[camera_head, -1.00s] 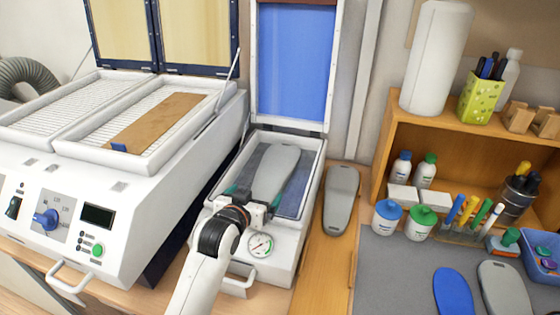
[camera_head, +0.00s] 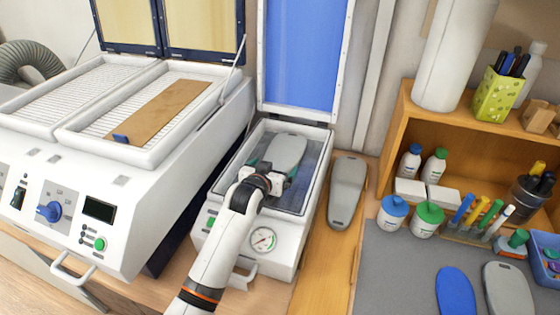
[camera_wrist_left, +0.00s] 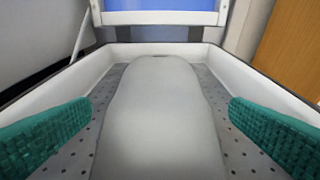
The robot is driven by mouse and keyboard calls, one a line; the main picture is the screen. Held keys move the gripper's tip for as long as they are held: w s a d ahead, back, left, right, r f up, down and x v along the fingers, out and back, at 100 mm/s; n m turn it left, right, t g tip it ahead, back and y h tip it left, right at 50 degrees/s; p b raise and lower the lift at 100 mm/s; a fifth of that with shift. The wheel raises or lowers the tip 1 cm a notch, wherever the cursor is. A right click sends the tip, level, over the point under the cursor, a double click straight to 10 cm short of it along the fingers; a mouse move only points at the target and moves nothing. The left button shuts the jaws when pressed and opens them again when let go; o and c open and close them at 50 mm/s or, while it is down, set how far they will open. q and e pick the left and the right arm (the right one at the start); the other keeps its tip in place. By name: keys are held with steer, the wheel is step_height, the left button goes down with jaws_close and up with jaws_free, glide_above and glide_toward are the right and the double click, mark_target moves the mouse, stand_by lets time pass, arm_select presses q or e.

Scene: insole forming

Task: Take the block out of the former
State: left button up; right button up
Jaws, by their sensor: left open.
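The grey block (camera_head: 289,150) lies in the open former (camera_head: 318,190), on its perforated floor, long side pointing to the back. In the left wrist view the block (camera_wrist_left: 160,110) fills the middle of the picture. My left gripper (camera_head: 270,168) is over the front end of the block, inside the former's rim. Its green fingers stand open on both sides of the block in the left wrist view (camera_wrist_left: 160,133), with a gap on each side. The near end of the block is partly hidden by the gripper in the head view. My right gripper is not in view.
The former's blue lid (camera_head: 300,60) stands open behind it. A second grey block (camera_head: 346,190) lies on the wood to the right. A white oven (camera_head: 120,175) with a brown strip stands close on the left. A wooden shelf (camera_head: 400,150) stands at the right.

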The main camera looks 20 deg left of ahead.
mark_target(280, 160)
arm_select(q)
steer(key=p+x, duration=0.1)
steer(key=x, duration=0.3)
steer(key=shift+c, duration=0.6)
steer(key=c, duration=0.9)
steer(key=shift+r, duration=0.1)
